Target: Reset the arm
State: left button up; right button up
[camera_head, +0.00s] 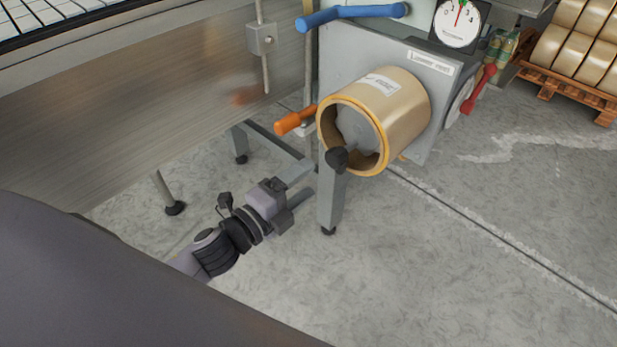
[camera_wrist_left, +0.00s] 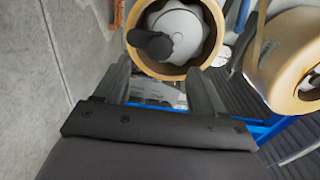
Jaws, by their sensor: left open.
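My left gripper (camera_head: 308,180) is low in front of the machine, its arm coming in from the lower left. Its two fingers are apart with nothing seen between them. It is below and left of a large tan tape roll (camera_head: 408,108) on the machine's side and close to a grey machine leg (camera_head: 331,200). In the left wrist view the fingers (camera_wrist_left: 162,88) point toward the tape roll (camera_wrist_left: 218,35) and its black knob (camera_wrist_left: 150,43). I cannot tell whether a finger touches the machine. My right gripper is in neither view.
An orange handle (camera_head: 294,121), a blue handle (camera_head: 350,15) and a red handle (camera_head: 482,88) stick out from the machine. A steel panel (camera_head: 170,95) stands at left. A pallet (camera_head: 560,84) of rolls is at upper right. Concrete floor (camera_head: 450,270) is clear at lower right.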

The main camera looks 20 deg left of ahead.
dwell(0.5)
pick_arm(q)
jog(key=s+f+n+g+y+p, duration=0.2)
jog(key=s+f+n, duration=0.4)
jog(key=n, duration=0.3)
jog(key=s+a+f+n+g+y+p, duration=0.1)
jog(key=s+f+n+g+y+p, duration=0.1)
jog(key=s+f+n, duration=0.4)
jog(key=s+n+g+p, duration=0.1)
jog(key=s+n+g, duration=0.1)
jog(key=s+n, duration=0.1)
jog(key=shift+s+n+p, duration=0.15)
jog(key=shift+n+p, duration=0.25)
jog(key=shift+n, duration=0.3)
